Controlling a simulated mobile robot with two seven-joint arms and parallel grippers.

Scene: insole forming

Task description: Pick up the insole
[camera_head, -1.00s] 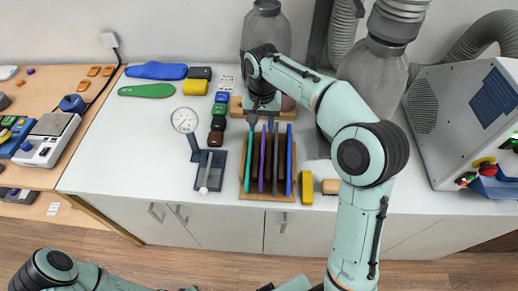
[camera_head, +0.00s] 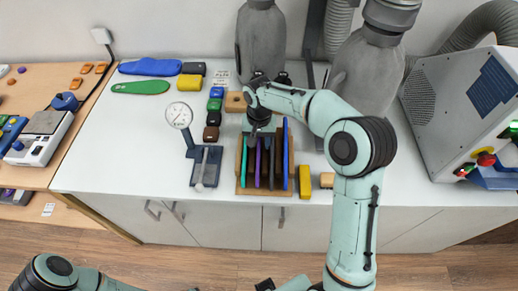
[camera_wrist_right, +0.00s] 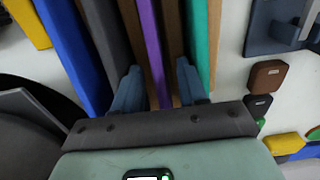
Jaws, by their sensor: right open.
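Several upright flat insoles stand side by side in a wooden rack (camera_head: 242,188) on the white bench. They include a teal one (camera_head: 244,157), a purple one (camera_head: 257,165), dark ones (camera_head: 278,160) and a blue one (camera_head: 286,153). My right gripper (camera_head: 255,136) is at the rack's back end. In the right wrist view the open fingers (camera_wrist_right: 160,88) straddle the purple insole (camera_wrist_right: 153,45), with gaps to both sides. Grey (camera_wrist_right: 106,40) and teal (camera_wrist_right: 201,35) insoles flank it. Whether the fingers touch anything is unclear. My left arm shows at bottom left, its gripper out of frame.
A dial gauge on a stand (camera_head: 180,117) is left of the rack. A yellow block (camera_head: 305,182) is close on its right. The bench's front left is clear.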

